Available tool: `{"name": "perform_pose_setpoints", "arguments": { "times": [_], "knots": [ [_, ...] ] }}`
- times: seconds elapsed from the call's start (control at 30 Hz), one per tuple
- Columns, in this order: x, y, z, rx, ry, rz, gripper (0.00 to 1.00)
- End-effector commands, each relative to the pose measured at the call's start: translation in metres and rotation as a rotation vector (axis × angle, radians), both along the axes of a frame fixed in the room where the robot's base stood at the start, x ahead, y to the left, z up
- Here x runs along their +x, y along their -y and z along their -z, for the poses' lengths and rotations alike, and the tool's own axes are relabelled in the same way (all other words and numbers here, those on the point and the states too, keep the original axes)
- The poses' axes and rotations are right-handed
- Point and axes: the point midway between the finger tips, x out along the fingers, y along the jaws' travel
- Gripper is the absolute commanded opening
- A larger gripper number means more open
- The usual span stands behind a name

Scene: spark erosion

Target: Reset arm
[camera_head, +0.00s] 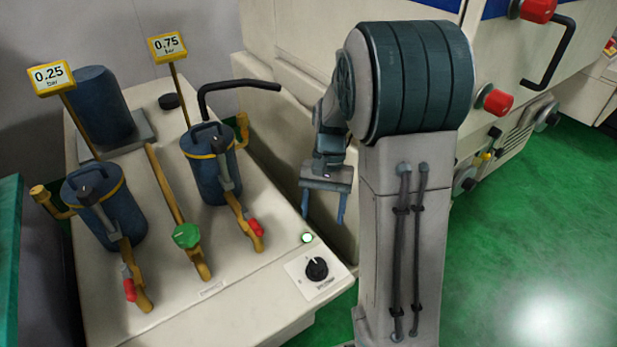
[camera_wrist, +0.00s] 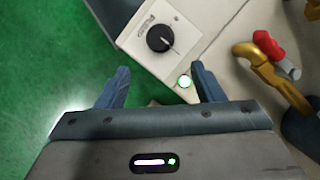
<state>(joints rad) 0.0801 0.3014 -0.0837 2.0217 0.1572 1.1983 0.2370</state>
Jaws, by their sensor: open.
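My gripper (camera_head: 323,205) is open, with its two blue fingers apart and nothing between them. In the head view it hangs beside the right edge of the cream bench (camera_head: 235,300), near a lit round button (camera_head: 307,238). In the wrist view my gripper (camera_wrist: 158,88) shows both fingertips spread. The lit button (camera_wrist: 184,81) appears between them toward the right finger, and a black rotary knob (camera_wrist: 160,38) lies beyond. The knob also shows in the head view (camera_head: 317,268) on a white plate. I cannot tell whether a finger touches the bench.
Two blue canisters (camera_head: 103,212) (camera_head: 208,170) with brass pipes and red-handled valves stand on the bench. A green valve handle (camera_head: 186,235) sits between them. Signs read 0.25 (camera_head: 50,78) and 0.75 bar (camera_head: 168,47). A large cream machine (camera_head: 290,35) stands behind. Green floor (camera_head: 530,230) is open at right.

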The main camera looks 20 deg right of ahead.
Motion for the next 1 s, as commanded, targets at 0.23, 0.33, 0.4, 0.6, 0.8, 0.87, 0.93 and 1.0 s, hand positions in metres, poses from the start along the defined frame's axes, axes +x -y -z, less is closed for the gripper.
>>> {"name": "perform_pose_setpoints", "arguments": {
  "times": [0.23, 0.33, 0.4, 0.6, 0.8, 0.87, 0.93, 1.0],
  "knots": [
    [-0.003, -0.002, -0.008, -0.002, 0.019, -0.011, 0.61],
    [-0.011, -0.005, -0.026, -0.009, 0.066, -0.042, 0.61],
    [-0.020, -0.008, -0.043, -0.017, 0.117, -0.077, 0.61],
    [-0.051, -0.017, -0.088, -0.051, 0.278, -0.192, 0.61],
    [-0.083, -0.024, -0.123, -0.094, 0.437, -0.308, 0.61],
    [-0.092, -0.025, -0.131, -0.108, 0.482, -0.341, 0.61],
    [-0.101, -0.027, -0.139, -0.123, 0.527, -0.375, 0.61],
    [-0.109, -0.028, -0.144, -0.136, 0.565, -0.404, 0.61]
  ]
}}
